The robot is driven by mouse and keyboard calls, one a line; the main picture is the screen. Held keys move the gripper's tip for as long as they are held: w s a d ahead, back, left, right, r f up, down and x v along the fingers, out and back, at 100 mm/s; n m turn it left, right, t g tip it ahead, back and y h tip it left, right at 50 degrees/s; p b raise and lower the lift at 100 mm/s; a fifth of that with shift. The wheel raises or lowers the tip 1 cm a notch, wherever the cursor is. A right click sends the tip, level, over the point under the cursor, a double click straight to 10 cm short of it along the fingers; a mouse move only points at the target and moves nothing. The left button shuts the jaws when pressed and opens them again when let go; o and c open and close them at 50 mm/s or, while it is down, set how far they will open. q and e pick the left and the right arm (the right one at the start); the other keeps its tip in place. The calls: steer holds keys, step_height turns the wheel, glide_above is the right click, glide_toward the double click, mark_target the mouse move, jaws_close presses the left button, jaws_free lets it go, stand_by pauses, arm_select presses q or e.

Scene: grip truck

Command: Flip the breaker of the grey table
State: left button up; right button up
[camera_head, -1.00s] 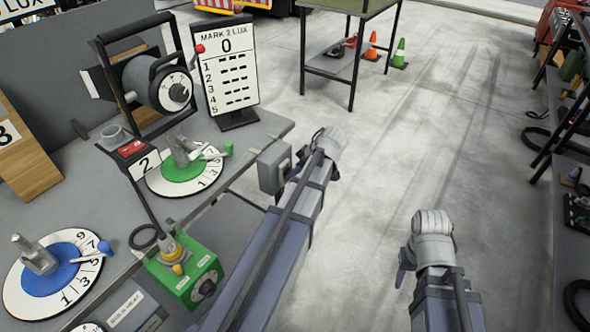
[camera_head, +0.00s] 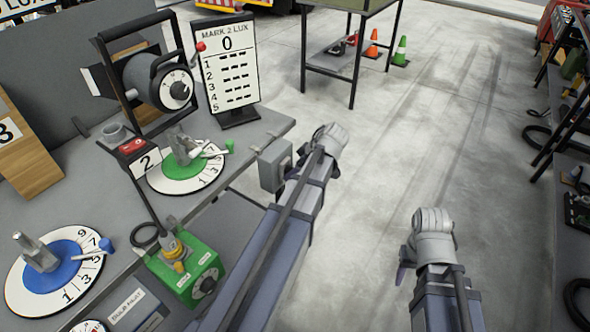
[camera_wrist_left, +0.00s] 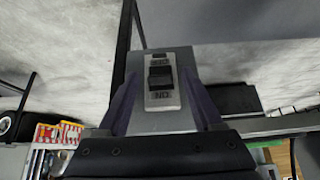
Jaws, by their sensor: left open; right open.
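The breaker is a grey box (camera_head: 273,165) on the right edge of the grey table (camera_head: 262,125) in the head view. In the left wrist view its front shows a black rocker switch (camera_wrist_left: 161,77) on a pale labelled plate. My left gripper (camera_wrist_left: 160,90) is open, with one dark finger on each side of the switch plate. Contact with the switch cannot be told. In the head view my left arm's end is just right of the box and its fingers are mostly hidden. My right gripper (camera_head: 404,264) is at the lower right, over the floor, away from the table, partly hidden.
The table holds a lamp (camera_head: 155,80), a green dial (camera_head: 187,170), a blue dial (camera_head: 55,270) and a lux sign (camera_head: 227,72). A green control box (camera_head: 187,268) is at its front edge. Shelving stands at the far right. The floor between is clear.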

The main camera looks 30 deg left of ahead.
arm_select(q)
steer(key=p+v, duration=0.6)
steer(key=v, duration=0.1)
steer(key=shift+d+r, duration=0.2)
steer(key=shift+r, duration=0.1)
steer(key=shift+s, duration=0.1)
steer(key=s+d+r+m+h+p, duration=0.1)
steer(key=s+d+m+p, duration=0.1)
steer(key=s+d+m, duration=0.3)
steer(key=s+d+m+h+p, duration=0.2)
steer(key=s+d+m, duration=0.3)
steer(key=d+m, duration=0.4)
steer(key=s+d+r+m+h+p, duration=0.1)
steer(key=s+d+m+h+p, duration=0.1)
steer(key=s+d+m, duration=0.4)
steer(key=d, duration=0.5)
steer(key=shift+d+r+m+g, duration=0.3)
steer(key=shift+m, duration=0.1)
